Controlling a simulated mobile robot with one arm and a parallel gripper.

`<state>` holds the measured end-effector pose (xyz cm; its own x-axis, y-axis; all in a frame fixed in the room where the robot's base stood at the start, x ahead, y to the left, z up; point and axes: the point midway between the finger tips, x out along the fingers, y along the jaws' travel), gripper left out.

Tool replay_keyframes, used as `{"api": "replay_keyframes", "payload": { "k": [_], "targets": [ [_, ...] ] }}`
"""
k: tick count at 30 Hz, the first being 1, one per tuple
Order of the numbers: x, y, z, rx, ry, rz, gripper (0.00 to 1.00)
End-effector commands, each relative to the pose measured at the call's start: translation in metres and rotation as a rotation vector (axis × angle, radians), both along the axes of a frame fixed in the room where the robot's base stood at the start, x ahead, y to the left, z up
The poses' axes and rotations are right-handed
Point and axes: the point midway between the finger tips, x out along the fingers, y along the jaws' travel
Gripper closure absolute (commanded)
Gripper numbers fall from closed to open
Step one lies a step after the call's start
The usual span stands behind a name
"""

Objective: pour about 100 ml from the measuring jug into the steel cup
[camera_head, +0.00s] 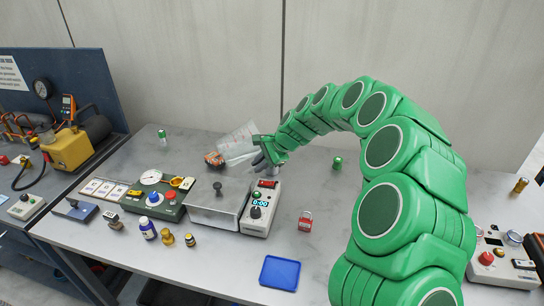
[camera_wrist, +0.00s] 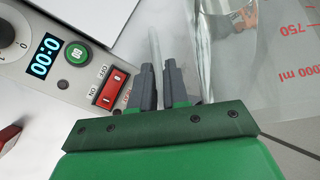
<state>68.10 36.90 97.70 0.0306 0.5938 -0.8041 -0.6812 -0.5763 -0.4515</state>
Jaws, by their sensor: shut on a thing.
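The measuring jug (camera_head: 236,139) is clear with red markings and is tilted in the head view, at the back of the bench. Its marked wall (camera_wrist: 290,60) fills the right of the wrist view. My gripper (camera_head: 262,152) is beside the jug; in the wrist view my gripper (camera_wrist: 160,85) is shut on a thin clear strip, which looks like the jug's handle. The cup is not clear in the head view. I cannot tell the liquid level or whether any flows.
A box with a timer display (camera_head: 260,207) and a metal-lidded box (camera_head: 217,203) stand close in front. A small orange-red box (camera_head: 214,158) lies left of the jug.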

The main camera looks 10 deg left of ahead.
Motion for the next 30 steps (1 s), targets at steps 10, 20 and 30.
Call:
{"api": "replay_keyframes", "payload": {
  "k": [10,20,30],
  "targets": [
    [0.0008,-0.0006,0.0026,0.053,0.018,0.010,1.00],
    [0.0014,-0.0020,0.0024,0.055,0.008,0.019,1.00],
    [0.0015,-0.0025,0.0028,0.071,0.010,0.026,1.00]
  ]
}}
